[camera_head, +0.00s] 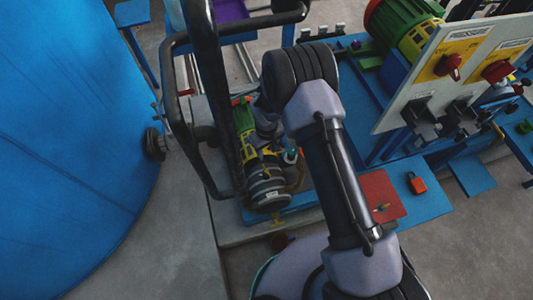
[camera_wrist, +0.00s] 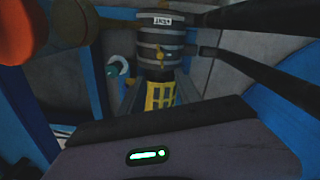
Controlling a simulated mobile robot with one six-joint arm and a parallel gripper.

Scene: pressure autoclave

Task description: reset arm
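My arm (camera_head: 340,190) rises from the lower middle of the head view to a bent, dark ribbed joint. Beyond this joint the arm is mostly hidden, and I cannot make out my gripper there. In the wrist view, the dark housing of my gripper (camera_wrist: 150,135) with a small green light fills the bottom. Its fingers cannot be told clearly from the dark and yellow parts beyond it. I see nothing clearly held.
A ribbed dark cylinder (camera_head: 268,190) with a white label stands close by; it also shows in the wrist view (camera_wrist: 165,45). Black pipe rails (camera_head: 210,90) pass near my arm. A switch panel (camera_head: 455,65) stands right, a big blue tank (camera_head: 70,130) left.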

